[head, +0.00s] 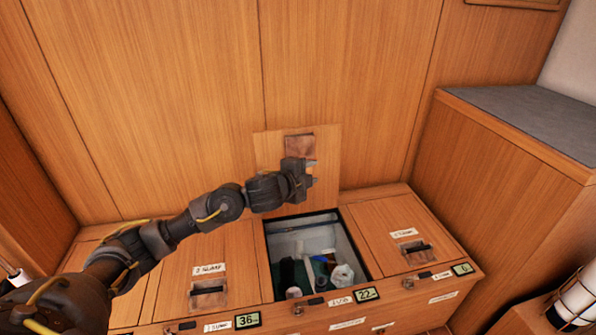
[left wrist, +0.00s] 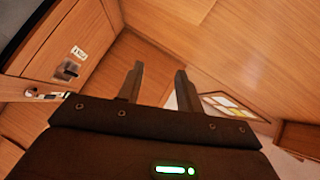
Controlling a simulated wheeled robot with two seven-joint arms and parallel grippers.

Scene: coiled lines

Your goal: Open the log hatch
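The middle hatch of the wooden bench is open. Its lid (head: 268,150) stands raised against the panelled wall, with a brown recessed patch (head: 299,143) near its top. The opening (head: 357,257) below shows a pale-walled compartment. The label (head: 341,301) in front of it is too small to read surely. My left gripper (head: 311,171) is in front of the raised lid, above the opening. Its two fingers (left wrist: 158,85) stand apart with nothing between them in the left wrist view. I cannot tell whether it touches the lid. My right gripper is not in view.
Closed hatches with handles lie left (head: 208,288) and right (head: 414,247) of the opening. Inside it are a white crumpled thing (head: 343,275) and dark and green items. Small displays (head: 367,294) line the front edge. A grey-topped cabinet (head: 530,115) stands at right.

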